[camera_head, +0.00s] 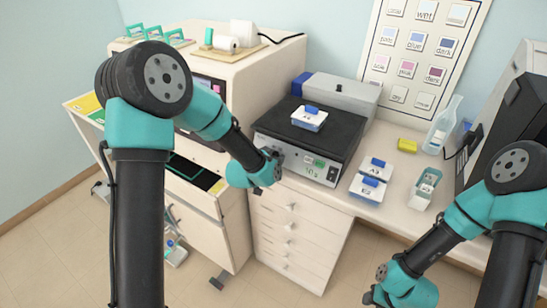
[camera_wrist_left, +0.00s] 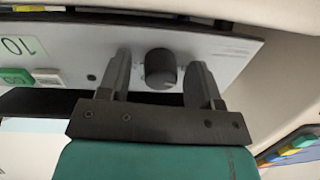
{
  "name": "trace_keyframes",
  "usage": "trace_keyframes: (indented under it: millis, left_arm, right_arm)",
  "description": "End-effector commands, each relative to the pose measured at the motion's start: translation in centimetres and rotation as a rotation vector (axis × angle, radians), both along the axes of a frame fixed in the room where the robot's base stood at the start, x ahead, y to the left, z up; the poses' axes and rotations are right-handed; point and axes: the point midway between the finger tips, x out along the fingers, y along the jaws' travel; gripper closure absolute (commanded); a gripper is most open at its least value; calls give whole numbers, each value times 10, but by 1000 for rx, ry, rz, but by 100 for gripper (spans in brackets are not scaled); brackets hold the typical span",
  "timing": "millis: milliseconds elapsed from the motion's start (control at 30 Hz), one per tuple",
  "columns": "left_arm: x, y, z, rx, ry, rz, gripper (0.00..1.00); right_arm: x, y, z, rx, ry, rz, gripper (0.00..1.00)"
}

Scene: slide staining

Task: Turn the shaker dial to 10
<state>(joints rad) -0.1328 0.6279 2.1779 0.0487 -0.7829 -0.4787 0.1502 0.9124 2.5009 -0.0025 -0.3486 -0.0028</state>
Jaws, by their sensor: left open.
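The shaker (camera_head: 318,135) stands on the counter, with a black top and a grey front panel. Its display (camera_head: 312,171) seems to show 10 in green; digits like 10 also show upside down at the left of the left wrist view (camera_wrist_left: 18,47). The dark round dial (camera_wrist_left: 160,70) sits between the two fingers of my left gripper (camera_wrist_left: 160,84), with a gap on each side. In the head view my left gripper (camera_head: 274,162) is at the panel's left end and hides the dial. My right gripper (camera_head: 372,296) is low at the bottom, far from the shaker.
A blue-and-white slide holder (camera_head: 309,118) rests on the shaker top. Two similar holders (camera_head: 370,185) lie right of it. A yellow block (camera_head: 407,146), a flask (camera_head: 441,125) and a pale box (camera_head: 425,188) stand further right. A large cream machine (camera_head: 255,75) is at the left.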

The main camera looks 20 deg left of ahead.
Motion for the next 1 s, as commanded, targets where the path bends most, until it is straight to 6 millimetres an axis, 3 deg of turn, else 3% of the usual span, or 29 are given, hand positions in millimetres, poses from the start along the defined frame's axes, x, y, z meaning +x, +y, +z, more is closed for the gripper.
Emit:
trace_keyframes:
  millis: [100, 600, 1000]
  left_arm:
    - [0, 0, 0, 0, 0, 0, 42]
    - [0, 0, 0, 0, 0, 0, 90]
    - [-1, 0, 0, 45, -14, -19, 91]
  right_arm:
    - [0, 0, 0, 0, 0, 0, 57]
    - [0, 0, 0, 0, 0, 0, 57]
    - [0, 0, 0, 0, 0, 0, 57]
